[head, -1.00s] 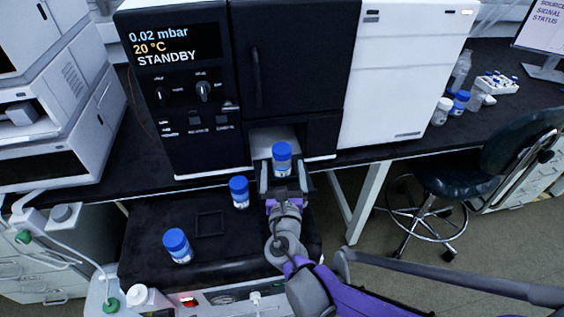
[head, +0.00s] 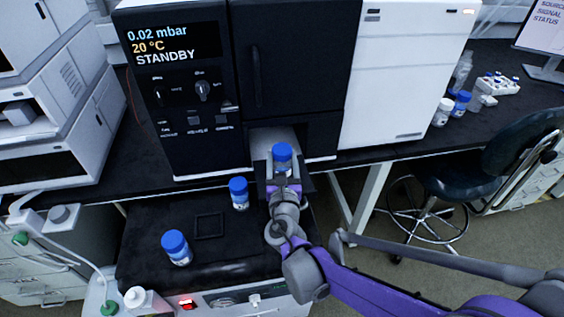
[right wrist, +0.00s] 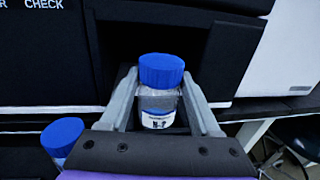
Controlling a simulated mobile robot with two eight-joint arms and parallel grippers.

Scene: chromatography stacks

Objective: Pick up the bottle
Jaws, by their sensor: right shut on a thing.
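A clear bottle with a blue cap and a white label (head: 282,158) stands upright at the mouth of the black instrument's lower opening. My right gripper (head: 283,172) is shut on this bottle. In the right wrist view, the bottle (right wrist: 160,92) sits between the two grey fingers (right wrist: 158,105), one on each side of it. Two similar blue-capped bottles stand on the black surface in front: one close to the left of my gripper (head: 239,193) and one farther left (head: 177,247). My left gripper is not in view.
The black instrument (head: 190,110) with its display stands behind the gripper, and a white unit (head: 395,80) adjoins it. A square black frame (head: 208,225) lies between the two front bottles. More bottles (head: 461,101) stand at the back right. A dark chair (head: 455,175) is at right.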

